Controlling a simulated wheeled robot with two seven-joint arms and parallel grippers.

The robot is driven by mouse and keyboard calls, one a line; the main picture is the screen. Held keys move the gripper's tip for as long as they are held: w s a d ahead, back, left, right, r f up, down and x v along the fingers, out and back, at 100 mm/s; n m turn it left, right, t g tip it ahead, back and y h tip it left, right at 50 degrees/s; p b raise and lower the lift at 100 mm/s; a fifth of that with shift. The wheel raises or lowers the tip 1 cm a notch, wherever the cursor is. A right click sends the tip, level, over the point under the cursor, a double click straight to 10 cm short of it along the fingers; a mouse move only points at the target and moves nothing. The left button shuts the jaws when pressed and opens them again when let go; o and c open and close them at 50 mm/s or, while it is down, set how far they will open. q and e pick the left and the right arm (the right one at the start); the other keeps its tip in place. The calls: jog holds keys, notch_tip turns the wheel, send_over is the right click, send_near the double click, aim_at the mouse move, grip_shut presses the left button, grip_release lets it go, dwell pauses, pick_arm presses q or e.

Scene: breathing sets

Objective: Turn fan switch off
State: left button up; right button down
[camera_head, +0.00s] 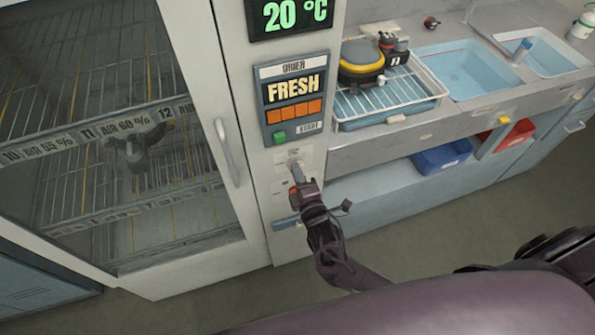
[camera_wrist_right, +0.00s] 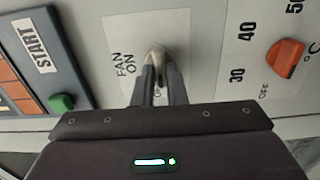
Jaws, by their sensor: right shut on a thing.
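The fan switch (camera_wrist_right: 157,54) is a small metal toggle on a pale plate (camera_wrist_right: 118,28). The words FAN ON show beside it in the wrist view, and a label on its other side is partly hidden. My right gripper (camera_wrist_right: 158,78) has its two grey fingers closed on the toggle, covering much of it, so its exact tilt is hard to tell. In the head view the right gripper (camera_head: 296,174) is at the drier's control column, below the green start button (camera_head: 280,138). My left gripper is not in view.
An orange temperature knob (camera_wrist_right: 285,55) sits beside the fan plate. The glass cabinet door with its handle (camera_head: 228,152) is left of the column. A counter with a wire rack (camera_head: 425,78) and sinks (camera_head: 462,72) is to the right. A blue bin (camera_head: 440,157) sits below.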

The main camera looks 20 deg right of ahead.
dwell(0.5)
jog(key=c, duration=1.5)
grip_release()
jog(key=shift+o, duration=0.2)
jog(key=s+b, duration=0.1)
jog(key=s, duration=0.6)
jog(key=shift+s+d+b, duration=0.15)
jog(key=shift+s+b, duration=0.15)
jog(key=shift+s, duration=0.1)
jog(key=shift+f, duration=0.1)
